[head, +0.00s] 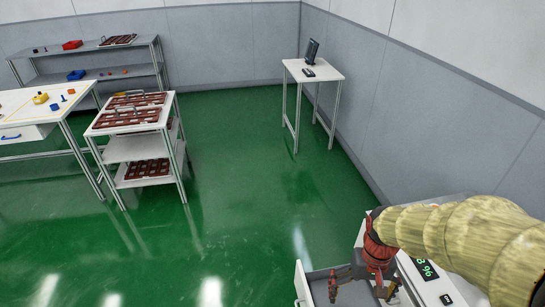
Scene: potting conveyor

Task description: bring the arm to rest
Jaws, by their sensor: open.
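My gripper (362,283) is at the lower right of the head view, at the end of my sleeved arm (465,232). Its two fingers are spread apart, with nothing seen between them. It points down over an open grey drawer or tray (303,283) at the bottom edge. How far above the drawer it is, I cannot tell.
A cart with red-brown trays (130,150), a white workbench (20,104), a grey shelf (88,78) and a small table (313,70) stand farther off. Green floor between is clear.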

